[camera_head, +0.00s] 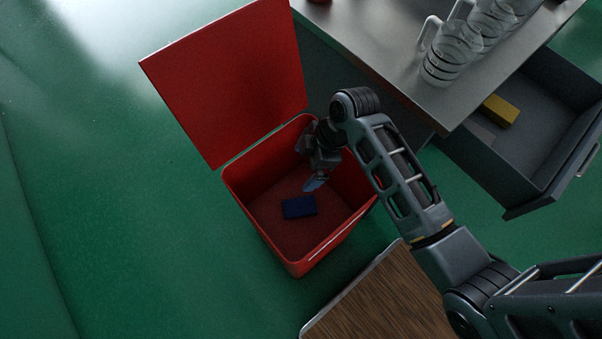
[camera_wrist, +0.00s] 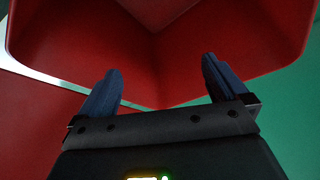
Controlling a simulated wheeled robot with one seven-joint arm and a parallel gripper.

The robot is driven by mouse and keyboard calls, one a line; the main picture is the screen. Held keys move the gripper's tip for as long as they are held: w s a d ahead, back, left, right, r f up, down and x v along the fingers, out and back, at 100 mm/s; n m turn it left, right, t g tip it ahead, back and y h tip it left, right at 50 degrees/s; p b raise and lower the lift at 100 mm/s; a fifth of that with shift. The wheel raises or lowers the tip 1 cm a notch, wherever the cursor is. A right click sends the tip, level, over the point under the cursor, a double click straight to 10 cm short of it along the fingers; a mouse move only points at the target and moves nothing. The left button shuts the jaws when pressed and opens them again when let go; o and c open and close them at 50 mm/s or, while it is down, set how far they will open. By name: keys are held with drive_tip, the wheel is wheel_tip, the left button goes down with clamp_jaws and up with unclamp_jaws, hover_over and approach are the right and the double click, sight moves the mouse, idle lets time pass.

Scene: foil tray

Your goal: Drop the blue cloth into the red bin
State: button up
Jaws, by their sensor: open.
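The red bin (camera_head: 253,199) stands on the green floor with its lid (camera_head: 228,80) raised. The blue cloth (camera_head: 299,207), a dark blue folded piece, lies inside the bin on its bottom. My gripper (camera_head: 316,184) is over the bin's opening, above and a little to the right of the cloth. In the wrist view my gripper (camera_wrist: 162,90) has its two blue fingers apart with nothing between them. The red bin walls (camera_wrist: 205,45) fill much of that view. The cloth does not show there.
A grey counter (camera_head: 395,45) with several glass mugs (camera_head: 450,52) stands at the upper right. Its drawer (camera_head: 545,150) is pulled out and holds a yellow block (camera_head: 500,111). A wooden-topped surface (camera_head: 375,300) is at the bottom. The floor at left is clear.

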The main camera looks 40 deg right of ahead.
drive_tip(key=v, duration=0.6)
drive_tip(key=shift+r, duration=0.2)
drive_tip(key=shift+s+d, duration=0.1)
